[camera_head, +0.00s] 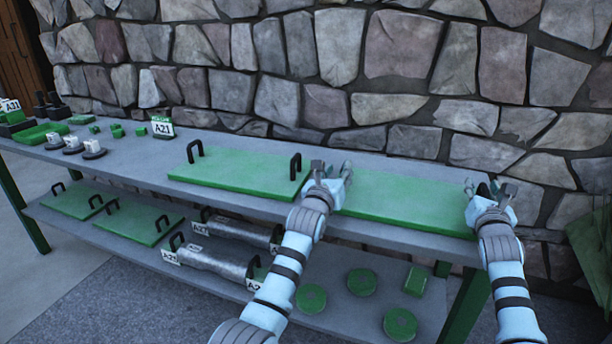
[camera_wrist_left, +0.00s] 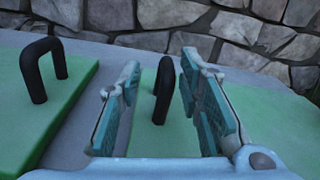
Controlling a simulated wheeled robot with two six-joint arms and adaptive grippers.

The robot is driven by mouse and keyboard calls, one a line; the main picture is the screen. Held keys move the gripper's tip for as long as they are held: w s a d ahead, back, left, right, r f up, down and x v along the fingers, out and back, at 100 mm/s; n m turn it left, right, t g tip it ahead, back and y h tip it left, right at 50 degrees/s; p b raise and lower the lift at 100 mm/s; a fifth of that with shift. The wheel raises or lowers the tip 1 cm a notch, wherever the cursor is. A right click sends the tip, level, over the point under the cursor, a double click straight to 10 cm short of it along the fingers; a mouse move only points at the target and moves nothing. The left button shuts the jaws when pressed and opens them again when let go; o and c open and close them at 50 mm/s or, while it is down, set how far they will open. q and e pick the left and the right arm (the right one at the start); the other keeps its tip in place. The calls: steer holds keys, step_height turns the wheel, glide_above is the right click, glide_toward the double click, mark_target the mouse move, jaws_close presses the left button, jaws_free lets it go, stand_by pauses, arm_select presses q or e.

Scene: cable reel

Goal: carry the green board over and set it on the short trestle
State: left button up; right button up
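A long green board (camera_head: 405,203) lies flat on the right part of the grey bench top. My left gripper (camera_head: 338,170) is over its left end. In the left wrist view the open fingers (camera_wrist_left: 165,100) stand either side of the board's black handle (camera_wrist_left: 163,90), apart from it. My right gripper (camera_head: 486,186) is at the board's right end, its fingers spread, with something dark between them, likely the other handle. A second green board (camera_head: 235,172) with two black handles lies to the left; it also shows in the left wrist view (camera_wrist_left: 35,110). I cannot make out the short trestle.
A stone wall runs close behind the bench (camera_head: 130,165). The lower shelf holds green boards (camera_head: 140,220), metal cylinders (camera_head: 225,262) and green discs (camera_head: 362,282). A green shape (camera_head: 592,240) stands at the right edge.

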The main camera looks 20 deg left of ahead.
arm_select(q)
steer(key=s, duration=0.8)
steer(key=shift+s+f, duration=0.1)
steer(key=shift+s, duration=0.2)
arm_select(e)
steer(key=shift+s, duration=0.25)
steer(key=s, duration=1.1)
steer(key=shift+s, duration=0.3)
